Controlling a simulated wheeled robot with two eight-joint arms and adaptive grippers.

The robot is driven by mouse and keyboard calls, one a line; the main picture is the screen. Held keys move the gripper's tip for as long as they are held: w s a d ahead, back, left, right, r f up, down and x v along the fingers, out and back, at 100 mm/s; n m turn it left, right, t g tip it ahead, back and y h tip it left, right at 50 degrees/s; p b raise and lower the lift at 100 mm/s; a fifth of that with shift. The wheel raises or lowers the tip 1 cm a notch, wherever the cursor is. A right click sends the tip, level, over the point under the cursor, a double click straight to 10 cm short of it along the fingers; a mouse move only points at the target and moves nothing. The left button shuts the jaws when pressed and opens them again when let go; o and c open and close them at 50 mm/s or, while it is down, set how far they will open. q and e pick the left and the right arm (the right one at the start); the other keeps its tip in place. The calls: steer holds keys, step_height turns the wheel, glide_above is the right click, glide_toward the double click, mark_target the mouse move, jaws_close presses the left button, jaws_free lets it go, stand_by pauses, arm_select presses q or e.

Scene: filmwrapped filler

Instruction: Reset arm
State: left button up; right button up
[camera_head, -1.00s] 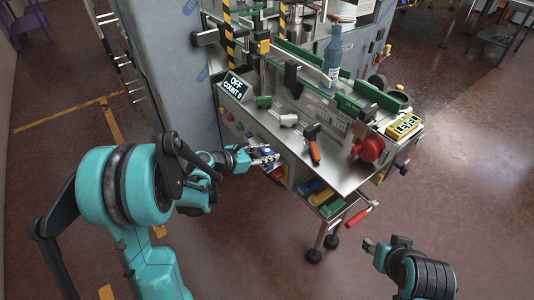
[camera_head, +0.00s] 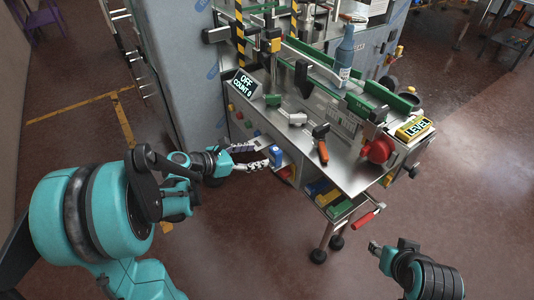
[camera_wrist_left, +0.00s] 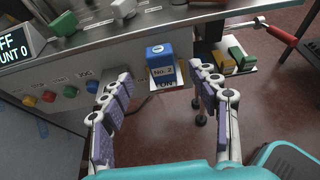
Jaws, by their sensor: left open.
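My left gripper (camera_head: 262,156) is open and empty in front of the machine's near side. In the left wrist view its two padded fingers (camera_wrist_left: 163,85) are spread wide. A blue block marked No. 2 (camera_wrist_left: 160,55) stands on a small pale ledge beyond the fingertips, between them in that picture and apart from them. The block also shows in the head view (camera_head: 276,155), just right of the fingertips. My right gripper (camera_head: 377,248) is at the lower right, away from the machine; its fingers are too small to read.
The steel machine table (camera_head: 350,175) carries an orange-handled tool (camera_head: 322,150), a blue bottle (camera_head: 344,58) and a red knob (camera_head: 378,150). Coloured blocks (camera_head: 335,203) sit on a lower shelf. Push buttons (camera_wrist_left: 70,91) line the machine front. The floor in front is clear.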

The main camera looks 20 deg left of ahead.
arm_select(q)
steer(key=s+d+m+g+y, duration=0.1)
steer(key=s+m+y, duration=0.3)
steer(key=s+m, duration=0.5)
steer(key=s+d+m+g+y, duration=0.2)
steer(key=s+d+m+y, duration=0.2)
steer(key=s+m, duration=0.6)
steer(key=shift+f+m+g, duration=0.2)
steer(key=shift+m+g, duration=0.1)
steer(key=shift+m, duration=4.4)
